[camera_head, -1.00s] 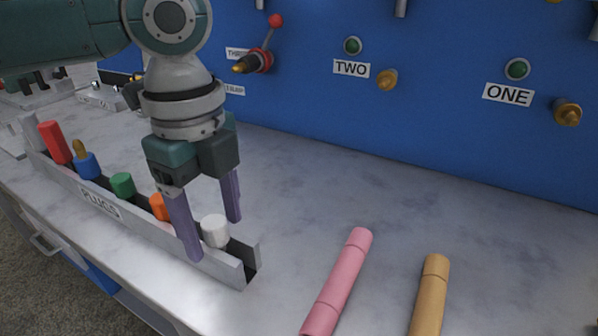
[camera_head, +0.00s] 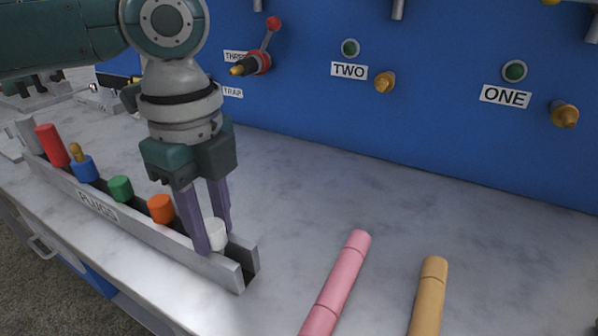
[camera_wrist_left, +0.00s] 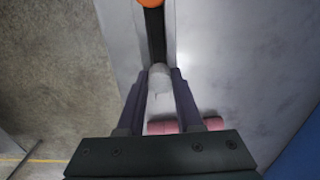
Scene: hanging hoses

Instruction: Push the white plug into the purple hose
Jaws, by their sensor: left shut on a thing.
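The white plug (camera_head: 218,234) stands in the right end of the grey plug rack (camera_head: 141,232). My left gripper (camera_head: 217,238) points down over it and is shut on the white plug, one finger on each side. In the left wrist view the white plug (camera_wrist_left: 160,78) shows between the fingertips (camera_wrist_left: 161,74). I see no purple hose in these views; a pink hose (camera_head: 337,283) lies on the counter to the right of the rack. My right gripper is not in view.
Orange (camera_head: 161,209), green (camera_head: 120,188), blue (camera_head: 84,168) and red (camera_head: 53,146) plugs stand along the rack. A tan hose (camera_head: 429,295) lies right of the pink one. The blue panel (camera_head: 450,60) with fittings rises behind. The counter (camera_head: 400,215) between is clear.

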